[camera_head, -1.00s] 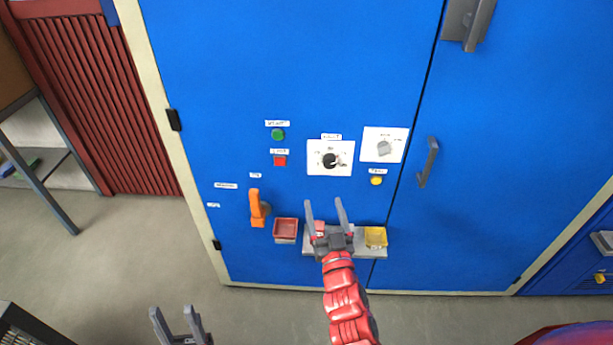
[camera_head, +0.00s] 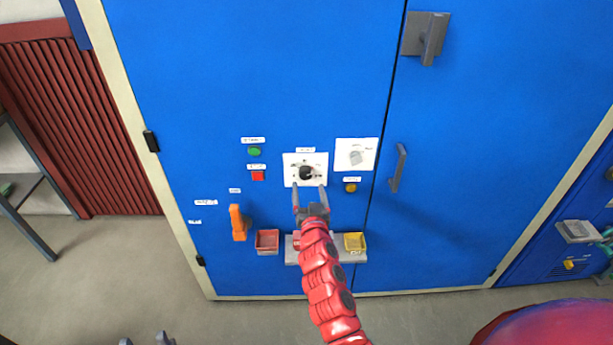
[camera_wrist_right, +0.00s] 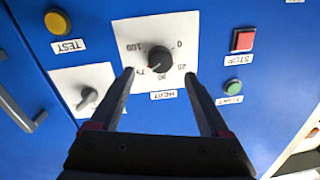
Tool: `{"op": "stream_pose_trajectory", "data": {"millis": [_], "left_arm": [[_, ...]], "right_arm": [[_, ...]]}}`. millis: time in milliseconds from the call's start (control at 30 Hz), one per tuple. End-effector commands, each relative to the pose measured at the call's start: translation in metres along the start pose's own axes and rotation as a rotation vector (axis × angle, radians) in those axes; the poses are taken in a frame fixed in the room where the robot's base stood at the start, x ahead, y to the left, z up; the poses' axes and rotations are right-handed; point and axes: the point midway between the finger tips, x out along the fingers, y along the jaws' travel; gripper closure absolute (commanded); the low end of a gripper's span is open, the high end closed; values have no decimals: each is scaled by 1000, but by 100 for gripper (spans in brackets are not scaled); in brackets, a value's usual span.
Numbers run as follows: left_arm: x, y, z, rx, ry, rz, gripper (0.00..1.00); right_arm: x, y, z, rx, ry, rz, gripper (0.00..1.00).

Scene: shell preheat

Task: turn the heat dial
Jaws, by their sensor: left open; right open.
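The heat dial is a round black knob (camera_head: 306,172) on a white plate (camera_head: 291,160) on the blue cabinet front. In the right wrist view the knob (camera_wrist_right: 160,59) sits above a label reading HEAT, upside down, with numbers around it. My right gripper (camera_head: 309,190) is open just in front of the plate's lower part. In the wrist view its two fingers (camera_wrist_right: 160,74) point toward the plate, one to each side of the knob, which is not gripped. My left gripper (camera_head: 148,340) shows only its fingertips at the bottom edge, apart and empty.
A grey knob (camera_head: 356,157) on a second plate is to the right. A green button (camera_head: 254,152), red button (camera_head: 258,175) and yellow button (camera_head: 350,188) surround the dial. An orange lever (camera_head: 238,223) and a shelf with a yellow bin (camera_head: 354,242) are below.

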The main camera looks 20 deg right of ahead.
Motion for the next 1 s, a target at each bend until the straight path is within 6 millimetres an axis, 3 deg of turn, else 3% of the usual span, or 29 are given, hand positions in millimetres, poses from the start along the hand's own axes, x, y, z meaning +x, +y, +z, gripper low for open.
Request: {"op": "stream_pose_trajectory", "data": {"millis": [100,300,733,1000], "left_arm": [[2,0,0,0,0,0,50],[0,0,0,0,0,0,50],[0,0,0,0,0,0,50],[0,0,0,0,0,0,50]], "right_arm": [[21,0,-1,-1,1,1,20],[44,0,1,1,0,1,20],[52,0,1,1,-1,-1,20],[52,0,1,0,-1,-1,68]]}}
